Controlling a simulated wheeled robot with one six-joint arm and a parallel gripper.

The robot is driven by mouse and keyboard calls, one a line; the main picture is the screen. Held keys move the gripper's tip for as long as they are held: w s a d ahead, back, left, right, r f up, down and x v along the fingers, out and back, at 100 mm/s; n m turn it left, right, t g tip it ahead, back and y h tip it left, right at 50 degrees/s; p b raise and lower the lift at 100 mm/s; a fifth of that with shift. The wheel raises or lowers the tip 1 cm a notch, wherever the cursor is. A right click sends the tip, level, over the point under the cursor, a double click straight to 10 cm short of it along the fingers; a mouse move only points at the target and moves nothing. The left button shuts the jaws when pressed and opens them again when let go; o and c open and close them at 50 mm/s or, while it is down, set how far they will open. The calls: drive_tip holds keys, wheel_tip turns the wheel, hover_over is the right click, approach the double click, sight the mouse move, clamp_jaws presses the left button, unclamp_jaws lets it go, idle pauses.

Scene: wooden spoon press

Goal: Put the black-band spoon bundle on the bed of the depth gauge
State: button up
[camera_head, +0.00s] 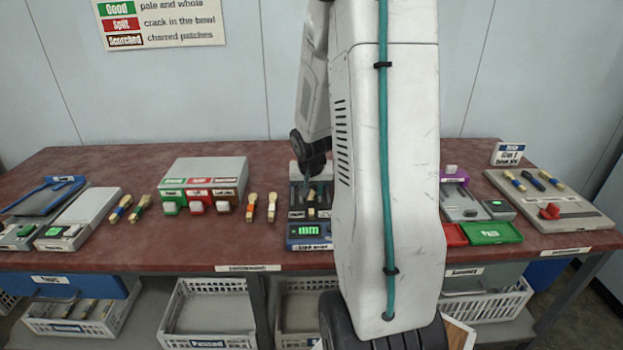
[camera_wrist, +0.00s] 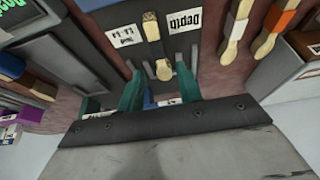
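The depth gauge (camera_head: 310,229) is a dark station with a blue front and a green-lit display, standing mid-table. A pale spoon bundle with a dark band (camera_wrist: 152,32) lies over its bed in the wrist view; its pale end shows in the head view (camera_head: 311,213). My gripper (camera_wrist: 160,72) is open, with a green finger on each side of the bundle's near end. Gaps show between the fingers and the wood. In the head view my gripper (camera_head: 314,172) points down over the gauge, and my arm hides part of its right side. Whether the bundle rests fully on the bed is hard to tell.
Left of the gauge lie an orange-band bundle (camera_head: 251,208) and a white-band bundle (camera_head: 272,208), beside a grey box with coloured labels (camera_head: 203,170). Two bundles lie farther left. A red tray (camera_head: 454,235), green tray (camera_head: 492,233) and grey board (camera_head: 575,218) stand right.

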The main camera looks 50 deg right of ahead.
drive_tip(key=s+a+r+n+y, duration=0.1)
drive_tip(key=s+a+r+n, duration=0.1)
drive_tip(key=a+r, duration=0.7)
drive_tip(key=s+a+r+n, duration=0.25)
drive_tip(key=a+r, duration=0.35)
drive_tip(key=a, duration=0.4)
drive_tip(key=s+a+r+n+y, duration=0.1)
drive_tip(key=s+a+r+n, duration=0.1)
drive_tip(key=s+a, duration=0.4)
drive_tip(key=s+a+r+n+g+y, duration=0.1)
drive_tip(key=s+a+r+n, duration=0.1)
drive_tip(key=s+a, duration=0.5)
drive_tip(key=shift+s+a+r+n+g, duration=0.3)
drive_tip(key=shift+a+n, duration=0.1)
drive_tip(key=shift+n, duration=0.35)
